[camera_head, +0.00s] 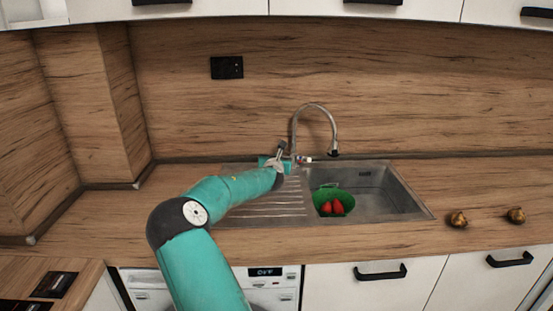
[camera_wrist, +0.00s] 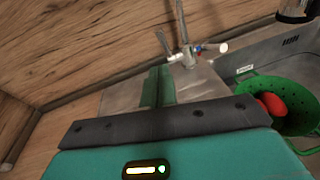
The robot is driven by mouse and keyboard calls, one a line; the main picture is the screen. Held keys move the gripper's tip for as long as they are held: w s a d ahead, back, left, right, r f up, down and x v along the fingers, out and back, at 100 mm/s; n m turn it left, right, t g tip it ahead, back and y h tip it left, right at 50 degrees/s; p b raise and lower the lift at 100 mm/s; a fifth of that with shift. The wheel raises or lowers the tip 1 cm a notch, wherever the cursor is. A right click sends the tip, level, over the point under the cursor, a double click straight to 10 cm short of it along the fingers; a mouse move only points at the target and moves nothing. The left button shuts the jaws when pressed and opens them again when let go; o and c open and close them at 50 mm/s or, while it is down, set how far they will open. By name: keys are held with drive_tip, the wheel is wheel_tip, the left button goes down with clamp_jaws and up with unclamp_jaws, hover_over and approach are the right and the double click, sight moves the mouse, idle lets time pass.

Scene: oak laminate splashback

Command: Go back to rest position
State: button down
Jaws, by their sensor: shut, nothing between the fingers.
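My teal arm reaches over the ridged drainboard of the sink (camera_head: 415,206) in the head view. My gripper (camera_head: 285,162) is at the back of the drainboard, left of the tap (camera_head: 334,135). In the wrist view its narrow green fingers (camera_wrist: 158,86) are together with nothing between them. They point toward the tap base (camera_wrist: 190,54), which has red and blue marks. I cannot tell whether they touch it. The arm hides part of the drainboard.
A green colander (camera_head: 322,194) with red items (camera_head: 337,207) sits in the basin; it also shows in the wrist view (camera_wrist: 286,89). Two brownish round items (camera_head: 458,219) (camera_head: 516,215) lie on the counter right of the sink. A wooden splashback (camera_head: 420,90) stands behind; counter left is clear.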

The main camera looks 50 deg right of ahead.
drive_tip(key=shift+a, duration=0.1)
idle(0.5)
drive_tip(key=s+a+r+m+g+y, duration=0.1)
drive_tip(key=s+a+m+y, duration=0.35)
drive_tip(key=a, duration=0.85)
drive_tip(key=s+a+r+m+y, duration=0.1)
drive_tip(key=a+m+y, duration=0.1)
drive_tip(key=a+m, duration=0.8)
drive_tip(key=s+a+r+m+g+y, duration=0.1)
drive_tip(key=s+a+r+m+y, duration=0.3)
drive_tip(key=a, duration=1.1)
drive_tip(key=s+a+m+y, duration=0.1)
drive_tip(key=s+a+m, duration=0.1)
drive_tip(key=s+a, duration=0.6)
drive_tip(key=s+a+f+m+g+y, duration=0.1)
drive_tip(key=s+a+m, duration=0.2)
drive_tip(key=s+a, duration=0.6)
drive_tip(key=a, duration=0.5)
drive_tip(key=shift+s+a+f+y, duration=0.2)
drive_tip(key=shift+a+y, duration=0.15)
drive_tip(key=shift+a, duration=0.05)
